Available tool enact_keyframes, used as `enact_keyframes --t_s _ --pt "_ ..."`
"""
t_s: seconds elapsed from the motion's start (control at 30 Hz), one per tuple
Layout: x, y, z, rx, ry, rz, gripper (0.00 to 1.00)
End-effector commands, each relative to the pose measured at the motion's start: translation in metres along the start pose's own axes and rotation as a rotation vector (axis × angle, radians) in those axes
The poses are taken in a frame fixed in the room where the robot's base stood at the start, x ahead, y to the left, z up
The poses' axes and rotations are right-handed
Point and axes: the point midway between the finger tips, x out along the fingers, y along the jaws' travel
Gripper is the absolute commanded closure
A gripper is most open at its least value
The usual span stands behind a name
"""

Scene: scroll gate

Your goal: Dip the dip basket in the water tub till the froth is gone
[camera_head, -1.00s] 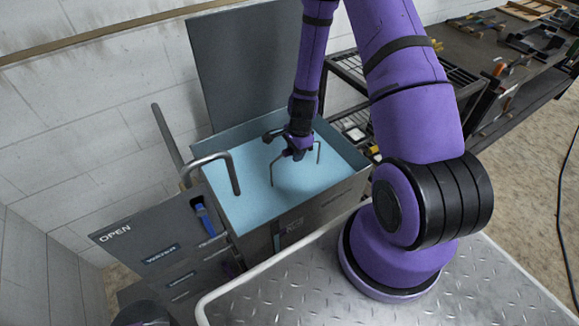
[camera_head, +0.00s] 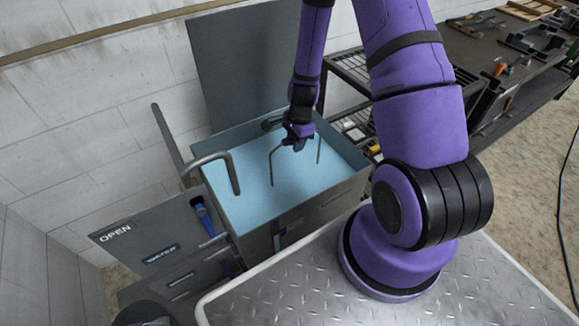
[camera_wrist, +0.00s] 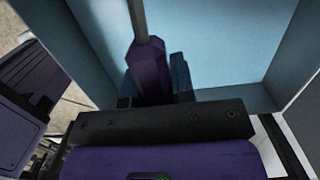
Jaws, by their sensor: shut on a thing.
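The water tub (camera_head: 325,200) is a grey open box with pale blue inside, below my arm; its blue walls also show in the wrist view (camera_wrist: 225,45). My gripper (camera_head: 297,143) is shut on the handle of the dip basket (camera_head: 274,170) over the middle of the tub. The handle's two thin legs run down on either side of my gripper into the blue. The basket's body is hidden below. No froth can be made out on the surface from here. In the wrist view, a thin rod (camera_wrist: 138,18) stands above a purple block at my gripper.
A raised grey lid (camera_head: 245,65) stands behind the tub. A bent grey bar (camera_head: 215,158) rises at its left edge, beside a grey cabinet marked OPEN (camera_head: 150,235) with a blue tool (camera_head: 204,218). A dark rack (camera_head: 355,120) stands close on the right.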

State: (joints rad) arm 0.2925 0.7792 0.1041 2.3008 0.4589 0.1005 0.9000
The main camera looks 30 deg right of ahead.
Motion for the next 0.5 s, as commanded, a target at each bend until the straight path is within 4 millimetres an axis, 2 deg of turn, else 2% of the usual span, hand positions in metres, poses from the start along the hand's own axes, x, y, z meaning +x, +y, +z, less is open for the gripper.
enact_keyframes --t_s 0.5 --pt "-0.039 -0.001 0.005 -0.002 0.001 -0.003 1.0"
